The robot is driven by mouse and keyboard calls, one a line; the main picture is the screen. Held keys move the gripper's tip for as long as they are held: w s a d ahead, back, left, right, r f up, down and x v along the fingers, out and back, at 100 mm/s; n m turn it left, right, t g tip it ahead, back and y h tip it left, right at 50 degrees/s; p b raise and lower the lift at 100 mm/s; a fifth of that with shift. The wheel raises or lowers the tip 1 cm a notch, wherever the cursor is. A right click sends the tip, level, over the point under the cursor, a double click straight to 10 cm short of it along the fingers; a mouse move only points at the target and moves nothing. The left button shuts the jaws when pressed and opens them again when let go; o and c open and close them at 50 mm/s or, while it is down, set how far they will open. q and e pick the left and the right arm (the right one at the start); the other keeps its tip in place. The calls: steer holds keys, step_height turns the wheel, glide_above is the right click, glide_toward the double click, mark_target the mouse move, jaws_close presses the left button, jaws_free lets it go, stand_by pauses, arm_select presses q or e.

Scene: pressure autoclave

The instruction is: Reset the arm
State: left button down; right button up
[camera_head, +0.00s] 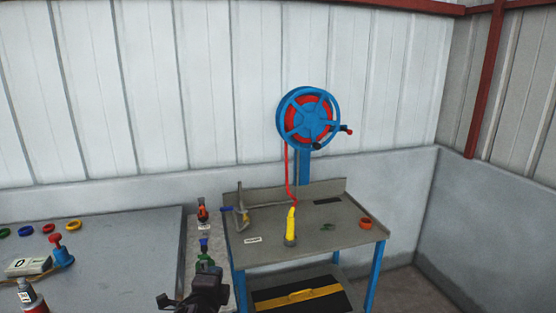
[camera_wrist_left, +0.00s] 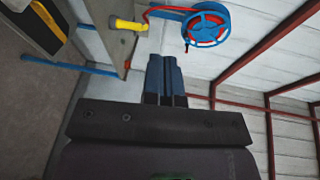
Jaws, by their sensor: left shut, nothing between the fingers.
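My left gripper (camera_head: 204,243) points up and away at the bottom middle of the head view, left of the workbench. Its two blue fingers (camera_wrist_left: 165,75) lie side by side in the left wrist view, shut and empty. They touch nothing that I can see. My dark wrist and a green part show below the fingers in the head view. My right gripper is in neither view.
A grey workbench (camera_head: 265,252) with blue legs carries a yellow nozzle (camera_head: 291,222), an orange ring (camera_head: 366,223) and a clamp-like tool (camera_head: 241,210). A blue-and-red hose reel (camera_head: 307,118) stands behind. A grey table (camera_head: 120,250) with several coloured rings is left.

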arm_select(q)
steer(key=s+a+f+n+g, duration=0.1)
steer(key=s+a+f+n, duration=0.3)
steer(key=s, duration=0.6)
steer(key=s+a+f+n+g+b, duration=0.1)
steer(key=s+a+f+n, duration=0.3)
steer(key=s+f+n, duration=0.4)
steer(key=s+a+f+n+g, duration=0.2)
steer(key=s+a+f+n, duration=0.2)
steer(key=s, duration=0.9)
step_height(320, 180, down, 4)
steer(key=shift+s+r+n+g+y, duration=0.1)
steer(key=shift+s+n+g+y, duration=0.25)
steer(key=shift+n, duration=0.55)
steer(key=shift+a, duration=0.15)
